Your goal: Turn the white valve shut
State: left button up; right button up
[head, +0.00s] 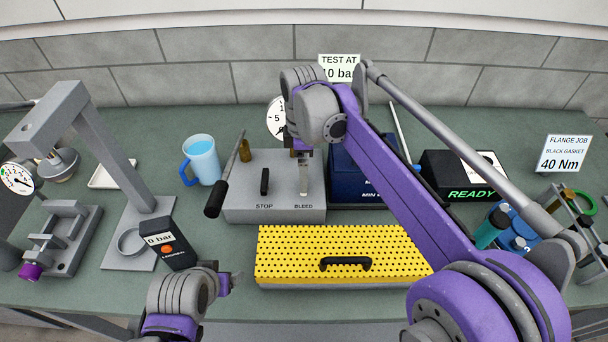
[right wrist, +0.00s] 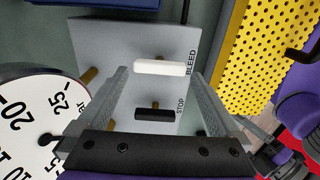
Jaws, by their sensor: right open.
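The white valve handle (right wrist: 160,68) sits beside the BLEED label on a grey panel in the right wrist view. In the head view the white handle (head: 303,184) lies on the grey block, partly covered by my right gripper. A black handle (right wrist: 155,114) by the STOP label lies parallel to it; it also shows in the head view (head: 265,182). My right gripper (right wrist: 160,76) is open and empty, its fingers either side of the white handle; contact cannot be told. My left gripper (head: 230,283) is low at the front; its jaw state is unclear.
A yellow perforated cover (head: 340,243) with a black handle lies in front of the grey block (head: 240,212). A round gauge (right wrist: 30,120) stands close to my right gripper. A black-gripped lever (head: 215,198) and a blue mug (head: 201,160) are to the left.

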pick_arm(q)
jog(key=shift+f, duration=0.1)
pick_arm(e)
jog(key=shift+f, duration=1.35)
jog(key=c, duration=1)
